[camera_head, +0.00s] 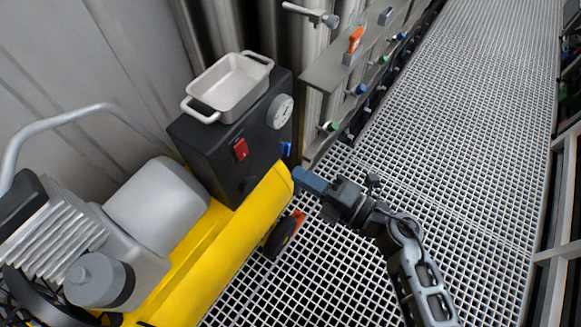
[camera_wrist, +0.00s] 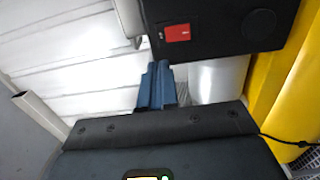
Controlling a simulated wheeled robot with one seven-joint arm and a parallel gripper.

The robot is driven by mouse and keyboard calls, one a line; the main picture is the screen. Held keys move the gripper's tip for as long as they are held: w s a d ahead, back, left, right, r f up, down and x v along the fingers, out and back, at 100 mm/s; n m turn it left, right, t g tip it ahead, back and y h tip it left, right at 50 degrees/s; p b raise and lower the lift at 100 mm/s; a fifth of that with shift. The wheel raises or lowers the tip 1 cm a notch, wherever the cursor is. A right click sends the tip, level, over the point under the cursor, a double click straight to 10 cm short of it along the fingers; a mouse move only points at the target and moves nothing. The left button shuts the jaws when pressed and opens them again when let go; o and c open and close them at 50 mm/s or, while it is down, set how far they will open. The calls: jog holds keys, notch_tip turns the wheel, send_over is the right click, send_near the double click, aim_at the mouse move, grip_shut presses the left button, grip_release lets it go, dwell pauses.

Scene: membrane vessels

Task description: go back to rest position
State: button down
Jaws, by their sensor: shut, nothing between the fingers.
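My gripper (camera_head: 297,173) is at the middle of the head view, at the end of my arm, which reaches in from the lower right. Its blue fingers are together, with nothing between them. The fingertips appear close to the yellow tank (camera_head: 238,262) of a compressor, near the lower right of its black control box (camera_head: 232,137); whether they touch cannot be told. In the wrist view the shut blue fingers (camera_wrist: 157,86) point up toward the black box (camera_wrist: 222,24) with its red switch (camera_wrist: 178,33). The yellow tank (camera_wrist: 293,105) stands to their right.
A pale tray with handles (camera_head: 229,87) sits on the box. A blue knob (camera_head: 285,149) is on the box's side. A grey panel with valves (camera_head: 352,75) stands behind. A carrying handle (camera_head: 70,118) rises at left. The grating floor (camera_head: 470,120) is clear to the right.

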jog(key=shift+s+d, duration=0.15)
jog(key=shift+d, duration=0.05)
jog(key=s+d+r+m+t+h, duration=0.1)
jog(key=s+d+r+m+h, duration=0.3)
jog(key=s+m, duration=0.5)
jog(key=s+d+r+m+t+h, duration=0.1)
jog(key=s+d+r+m+h, duration=0.4)
jog(key=s+m, duration=0.5)
jog(key=s+d+r+m+t+h, duration=0.1)
jog(key=s+d+r+m+h, duration=0.4)
jog(key=s, duration=0.7)
jog(key=d+m, duration=0.2)
jog(key=m, duration=0.2)
jog(key=shift+d, duration=0.15)
